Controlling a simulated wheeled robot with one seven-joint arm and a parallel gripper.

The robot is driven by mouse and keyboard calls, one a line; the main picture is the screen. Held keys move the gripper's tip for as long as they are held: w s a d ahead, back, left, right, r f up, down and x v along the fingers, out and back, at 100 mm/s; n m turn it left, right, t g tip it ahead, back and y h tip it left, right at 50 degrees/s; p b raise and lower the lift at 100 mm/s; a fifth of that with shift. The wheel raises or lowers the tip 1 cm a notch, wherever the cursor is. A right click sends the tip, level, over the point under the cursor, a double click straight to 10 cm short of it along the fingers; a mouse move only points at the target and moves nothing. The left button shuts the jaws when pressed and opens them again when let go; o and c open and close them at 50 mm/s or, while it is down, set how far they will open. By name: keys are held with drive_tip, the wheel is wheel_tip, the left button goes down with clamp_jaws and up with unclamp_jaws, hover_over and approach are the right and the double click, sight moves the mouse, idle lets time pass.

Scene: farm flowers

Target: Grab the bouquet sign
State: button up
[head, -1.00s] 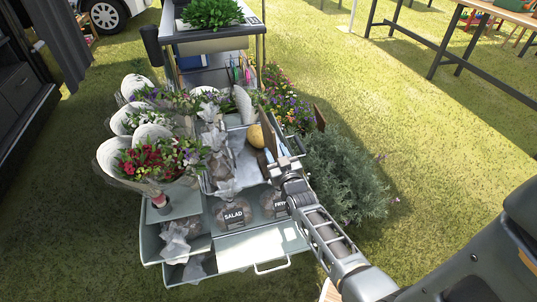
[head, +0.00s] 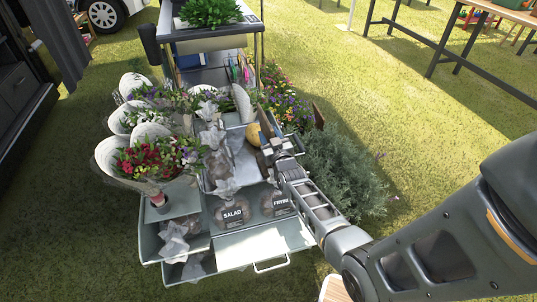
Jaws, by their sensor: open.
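My gripper (head: 270,137) is open, over the right side of the grey cart (head: 285,238), close to a round yellow-tan item (head: 253,134). A narrow brown piece (head: 266,121) shows at the fingertips; I cannot tell whether it is a sign or whether the fingers touch it. A small dark brown board (head: 318,116) stands right of the flowers beside the cart; its face is not readable, so I cannot tell if it is the bouquet sign. Wrapped bouquets (head: 150,163) with red, white and purple flowers stand at the cart's left.
Bags labelled SALAD (head: 232,212) and one labelled with a word starting FRY (head: 277,203) sit at the cart's front. A grey-green bush (head: 345,180) stands right of the cart. A long table (head: 440,50) is at the upper right. Open grass lies between.

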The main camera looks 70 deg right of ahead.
drive_tip(key=shift+c, duration=0.3)
clamp_jaws()
drive_tip(key=shift+r, duration=0.1)
idle(0.9)
